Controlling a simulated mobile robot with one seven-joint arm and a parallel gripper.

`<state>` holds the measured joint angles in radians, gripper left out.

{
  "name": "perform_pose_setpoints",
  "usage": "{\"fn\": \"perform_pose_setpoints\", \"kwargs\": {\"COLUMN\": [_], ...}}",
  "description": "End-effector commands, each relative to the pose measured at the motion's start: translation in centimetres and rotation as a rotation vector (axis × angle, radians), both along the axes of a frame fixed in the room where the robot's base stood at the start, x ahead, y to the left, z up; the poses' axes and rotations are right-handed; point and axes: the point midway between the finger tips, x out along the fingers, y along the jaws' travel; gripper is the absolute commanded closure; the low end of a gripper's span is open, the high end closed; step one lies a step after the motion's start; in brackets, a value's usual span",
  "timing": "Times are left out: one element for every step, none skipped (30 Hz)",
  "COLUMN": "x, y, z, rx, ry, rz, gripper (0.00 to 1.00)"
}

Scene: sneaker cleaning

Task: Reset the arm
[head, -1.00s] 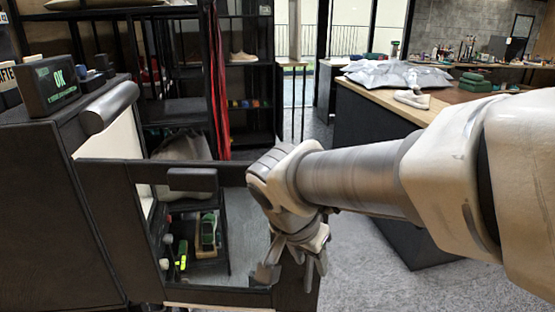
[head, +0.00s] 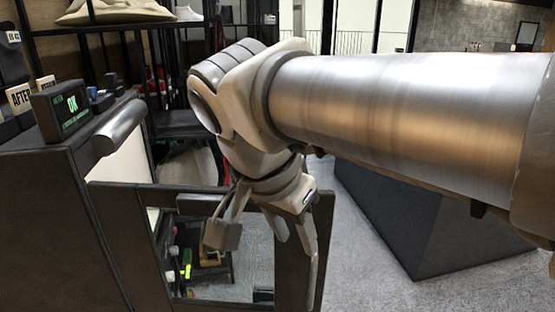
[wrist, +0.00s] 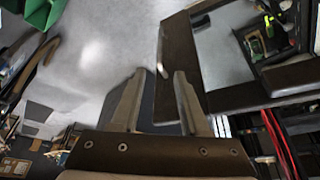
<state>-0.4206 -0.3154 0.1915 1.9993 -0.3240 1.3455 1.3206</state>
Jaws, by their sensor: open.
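My gripper (head: 268,252) hangs from my raised arm in the middle of the head view, fingers pointing down. Its fingers are apart with nothing between them. In the head view it overlaps the upper right part of a dark-framed door (head: 120,205) with a clear panel; whether it touches the frame I cannot tell. In the wrist view my gripper (wrist: 156,85) shows two spread fingers, empty, with the dark door frame (wrist: 177,55) beyond and to the right, and grey floor behind.
A dark cabinet (head: 50,215) with a green "OK" display (head: 66,108) and a grey bar handle stands at left. Shelves with shoes are behind. A dark counter (head: 395,215) stands at right, partly hidden by my arm. Grey floor (head: 365,280) is open between.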

Motion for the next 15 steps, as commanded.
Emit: {"fn": "perform_pose_setpoints", "kwargs": {"x": [0.0, 0.0, 0.0, 0.0, 0.0, 0.0, 0.0, 0.0, 0.0, -0.1, -0.1, -0.2, -0.3, -0.4, -0.6], "y": [0.0, 0.0, 0.0, 0.0, 0.0, 0.0, 0.0, 0.0, -0.1, -0.2, -0.4, -0.8, -1.2, -1.6, -2.4], "z": [0.1, 0.1, 0.1, 0.0, 0.0, 0.0, 0.0, 0.1, 0.1, 0.2, 0.3, 0.6, 0.7, 0.9, 1.2], "rx": [0.0, 0.0, 0.0, 0.0, 0.0, 0.0, 0.0, 0.0, 0.001, 0.001, 0.001, 0.003, 0.005, 0.008, 0.011], "ry": [0.0, 0.0, 0.0, 0.0, 0.0, 0.0, 0.0, 0.0, 0.001, 0.002, 0.003, 0.007, 0.01, 0.015, 0.019], "rz": [0.0, 0.0, 0.0, 0.0, 0.0, 0.0, 0.0, 0.0, 0.002, 0.007, 0.013, 0.027, 0.042, 0.062, 0.091], "gripper": [0.55, 0.55, 0.55, 0.55, 0.55, 0.55, 0.55, 0.55, 0.55, 0.55, 0.55, 0.55, 0.55, 0.55, 0.55]}}
